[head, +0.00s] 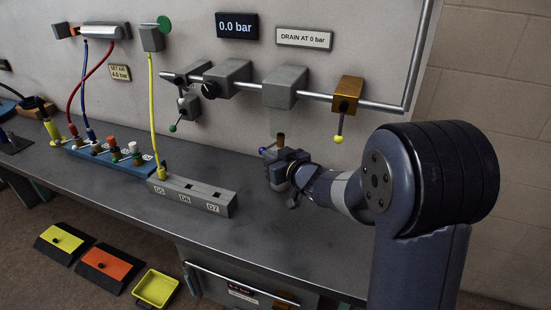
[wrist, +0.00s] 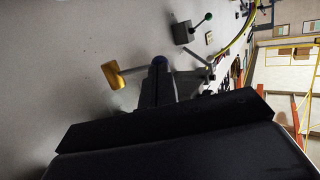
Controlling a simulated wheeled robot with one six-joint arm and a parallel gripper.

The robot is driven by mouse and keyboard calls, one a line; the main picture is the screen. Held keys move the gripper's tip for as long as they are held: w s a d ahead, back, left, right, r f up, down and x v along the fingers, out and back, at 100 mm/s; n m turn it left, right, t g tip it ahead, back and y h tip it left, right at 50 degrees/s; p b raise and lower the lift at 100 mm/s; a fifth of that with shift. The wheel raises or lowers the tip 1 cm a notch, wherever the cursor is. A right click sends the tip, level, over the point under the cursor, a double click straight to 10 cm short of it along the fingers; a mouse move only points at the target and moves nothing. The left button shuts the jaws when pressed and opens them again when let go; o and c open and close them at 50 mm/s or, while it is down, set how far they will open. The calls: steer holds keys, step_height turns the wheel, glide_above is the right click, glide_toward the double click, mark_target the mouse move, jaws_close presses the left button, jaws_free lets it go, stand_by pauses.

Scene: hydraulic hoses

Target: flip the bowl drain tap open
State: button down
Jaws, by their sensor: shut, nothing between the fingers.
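The bowl (head: 278,122) hangs under a grey block (head: 285,88) on the wall pipe. A small brass fitting (head: 281,140) sits at its lower end. A short lever with a blue-purple knob (head: 263,151) sticks out to the left there; it looks like the drain tap. My gripper (head: 275,162) is just below this lever, its fingers shut and empty. In the wrist view the blue knob (wrist: 160,61) shows at the tips of my shut fingers (wrist: 158,78). I cannot tell whether they touch. The bowl is not clear in the wrist view.
A brass valve (head: 347,92) with a yellow-knobbed lever is to the right on the pipe. A green-knobbed lever (head: 173,127) hangs to the left. The gauge (head: 237,25) reads 0.0 bar.

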steer(key=shift+w+a, duration=0.35)
steer(key=shift+a, duration=0.55)
steer(key=shift+d, duration=0.1)
steer(key=shift+s, duration=0.15)
